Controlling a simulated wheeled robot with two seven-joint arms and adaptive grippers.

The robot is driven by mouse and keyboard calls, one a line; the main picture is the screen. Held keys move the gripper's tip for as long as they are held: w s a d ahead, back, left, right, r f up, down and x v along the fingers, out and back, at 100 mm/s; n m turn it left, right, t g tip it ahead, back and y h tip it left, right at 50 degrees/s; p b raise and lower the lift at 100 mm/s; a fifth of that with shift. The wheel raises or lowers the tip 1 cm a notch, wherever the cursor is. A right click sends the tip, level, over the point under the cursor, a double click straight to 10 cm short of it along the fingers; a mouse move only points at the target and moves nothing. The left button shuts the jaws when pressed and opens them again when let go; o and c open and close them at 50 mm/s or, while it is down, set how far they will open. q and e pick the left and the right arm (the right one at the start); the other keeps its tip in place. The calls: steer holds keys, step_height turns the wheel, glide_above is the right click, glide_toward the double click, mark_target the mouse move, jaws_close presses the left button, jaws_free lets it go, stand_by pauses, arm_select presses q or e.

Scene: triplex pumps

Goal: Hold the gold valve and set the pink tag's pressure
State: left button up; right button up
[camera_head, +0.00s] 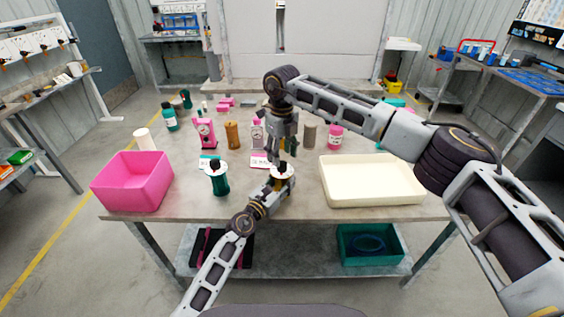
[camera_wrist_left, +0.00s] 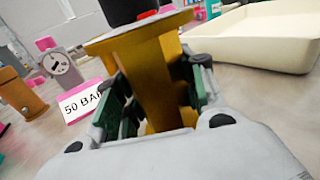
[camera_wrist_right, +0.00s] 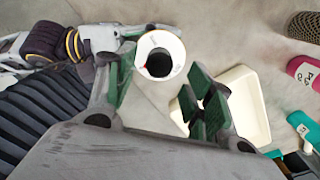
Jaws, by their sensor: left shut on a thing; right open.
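The gold valve (camera_head: 281,173) stands near the table's middle, with its gold body (camera_wrist_left: 155,75) filling the left wrist view. My left gripper (camera_head: 276,182) is shut on this body. On top are a pale disc and a black knob (camera_wrist_right: 159,62), also in the left wrist view (camera_wrist_left: 125,10). My right gripper (camera_head: 286,152) is open above the valve; its fingers (camera_wrist_right: 160,78) are either side of the knob in the right wrist view, apparently apart from it. The pink-edged tag (camera_wrist_left: 80,101) reads 50 BAR and lies beside the valve (camera_head: 260,161). The dial's reading is unclear.
A pink bin (camera_head: 130,185) and cream tray (camera_head: 372,196) flank the work area. Pink gauge (camera_head: 205,132), grey gauge (camera_wrist_left: 60,64), brown cylinder (camera_head: 232,135) and pink bottle (camera_head: 335,137) stand behind.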

mark_target(282, 163)
steer(key=shift+f, duration=1.8)
steer(key=shift+c, duration=0.2)
steer(key=c, duration=1)
steer(key=shift+n, duration=0.5)
steer(key=n, duration=0.2)
steer(key=shift+n, duration=2.4)
